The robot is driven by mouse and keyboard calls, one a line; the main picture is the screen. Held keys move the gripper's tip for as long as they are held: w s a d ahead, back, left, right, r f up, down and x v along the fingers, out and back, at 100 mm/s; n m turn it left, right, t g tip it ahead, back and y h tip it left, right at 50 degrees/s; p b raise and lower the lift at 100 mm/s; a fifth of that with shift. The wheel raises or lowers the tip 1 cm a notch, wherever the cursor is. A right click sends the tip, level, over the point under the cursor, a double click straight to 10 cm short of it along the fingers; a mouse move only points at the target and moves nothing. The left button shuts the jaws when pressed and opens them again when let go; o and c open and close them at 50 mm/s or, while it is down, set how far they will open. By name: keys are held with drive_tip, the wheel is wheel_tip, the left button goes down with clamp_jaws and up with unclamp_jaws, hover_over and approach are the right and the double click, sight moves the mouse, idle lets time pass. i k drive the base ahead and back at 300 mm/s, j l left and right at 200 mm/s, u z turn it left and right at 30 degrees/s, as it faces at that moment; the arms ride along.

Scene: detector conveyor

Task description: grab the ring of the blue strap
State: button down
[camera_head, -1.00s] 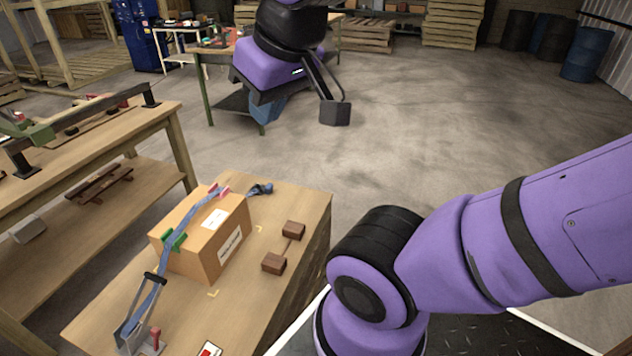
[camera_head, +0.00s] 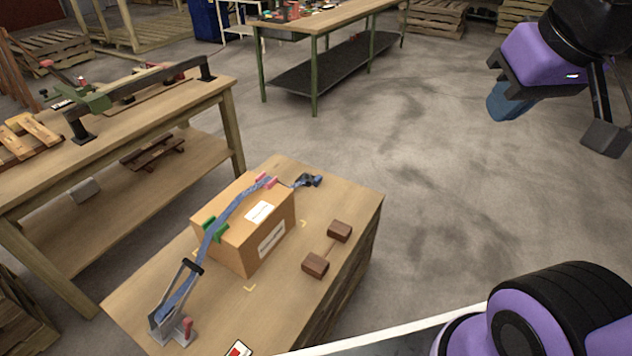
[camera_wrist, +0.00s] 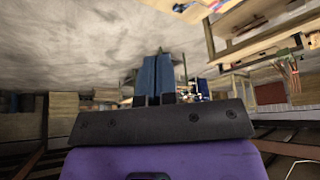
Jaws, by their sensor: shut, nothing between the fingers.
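The blue strap (camera_head: 229,212) runs over the top of a cardboard box (camera_head: 262,235) on a low wooden bench. I cannot make out the ring clearly there. My gripper (camera_head: 508,102) is up at the right, over the floor and well apart from the strap. Its blue fingers (camera_wrist: 154,78) are together and empty in the wrist view.
A workbench (camera_head: 215,85) stands at left, a green-legged table (camera_head: 345,25) behind. The floor between is clear.

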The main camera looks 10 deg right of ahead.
sight(316, 180)
drive_tip(key=i+l+z, duration=0.1)
drive_tip(key=l+z, duration=0.2)
drive_tip(key=l, duration=0.15)
drive_tip(key=i+l+z, duration=0.7)
drive_tip(key=i+l, duration=0.2)
drive_tip(key=i+l+z, duration=0.35)
drive_tip(key=i, duration=0.25)
drive_tip(key=i+u, duration=0.3)
drive_tip(key=i, duration=0.25)
drive_tip(key=i+l+u, duration=0.15)
drive_tip(key=i+u, duration=0.15)
drive_tip(key=i, duration=0.2)
drive_tip(key=i+u, duration=0.15)
drive_tip(key=u, duration=0.3)
drive_tip(key=i+u, duration=0.15)
drive_tip(key=u, duration=0.3)
drive_tip(key=i+u, duration=0.15)
drive_tip(key=u, duration=0.3)
drive_tip(key=i+l+u, duration=0.1)
drive_tip(key=u, duration=0.35)
drive_tip(key=i+u, duration=0.25)
drive_tip(key=u, duration=0.15)
drive_tip(key=i+l+u, duration=0.15)
drive_tip(key=u, duration=0.3)
drive_tip(key=i+l+u, duration=0.25)
drive_tip(key=u, duration=0.15)
